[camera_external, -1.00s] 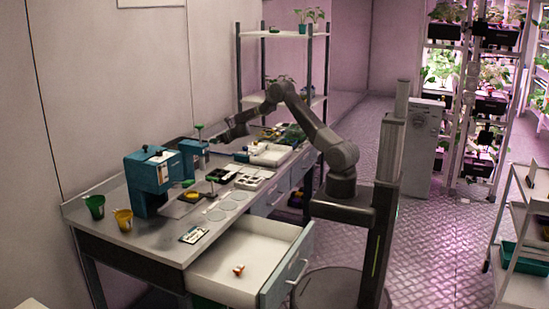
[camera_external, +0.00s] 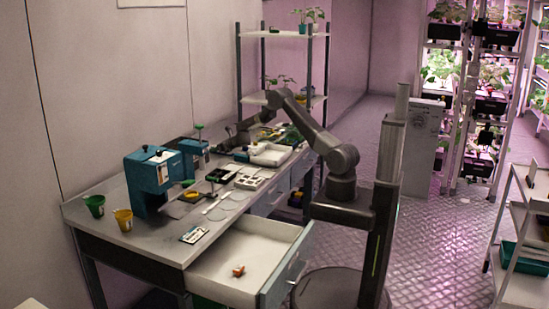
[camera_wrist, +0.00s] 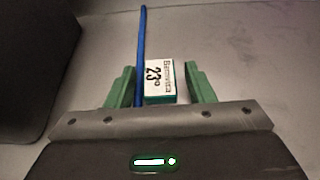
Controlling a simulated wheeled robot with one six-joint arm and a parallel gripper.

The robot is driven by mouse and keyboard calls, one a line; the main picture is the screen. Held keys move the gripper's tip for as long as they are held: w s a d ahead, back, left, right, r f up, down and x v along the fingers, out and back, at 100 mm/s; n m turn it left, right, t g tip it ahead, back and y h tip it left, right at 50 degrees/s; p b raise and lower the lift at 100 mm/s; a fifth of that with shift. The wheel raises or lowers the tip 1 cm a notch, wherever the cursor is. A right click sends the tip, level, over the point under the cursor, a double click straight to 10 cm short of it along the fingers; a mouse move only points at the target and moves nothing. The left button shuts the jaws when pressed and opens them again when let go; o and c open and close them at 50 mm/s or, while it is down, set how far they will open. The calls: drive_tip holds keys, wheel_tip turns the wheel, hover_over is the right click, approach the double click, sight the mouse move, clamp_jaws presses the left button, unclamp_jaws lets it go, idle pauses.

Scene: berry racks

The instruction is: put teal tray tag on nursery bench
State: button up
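In the wrist view a small white tag (camera_wrist: 160,80) with dark print and a teal edge lies on the grey surface between my gripper's green fingers. My gripper (camera_wrist: 160,85) is open, with a gap between the tag and the right finger. A thin blue rod (camera_wrist: 142,50) runs between the left finger and the tag. In the external view my gripper (camera_external: 226,145) is low over the back of the grey bench (camera_external: 150,240), near the wall. The tag cannot be made out there.
A teal machine (camera_external: 150,180), a green cup (camera_external: 95,205) and a yellow cup (camera_external: 124,219) stand at the bench's left. A white tray (camera_external: 270,155) lies right of my gripper. An open drawer (camera_external: 240,255) holds a small orange block (camera_external: 239,271). A dark body (camera_wrist: 35,60) fills the wrist view's left.

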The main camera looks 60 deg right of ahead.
drive_tip(key=shift+r+p, duration=0.25)
drive_tip(key=shift+p, duration=0.05)
drive_tip(key=shift+s+f+b, duration=0.1)
drive_tip(key=shift+s+b, duration=0.15)
drive_tip(key=shift+b, duration=0.15)
drive_tip(key=shift+b+v, duration=1.45)
drive_tip(key=shift+v, duration=2.1)
drive_tip(key=shift+w, duration=0.1)
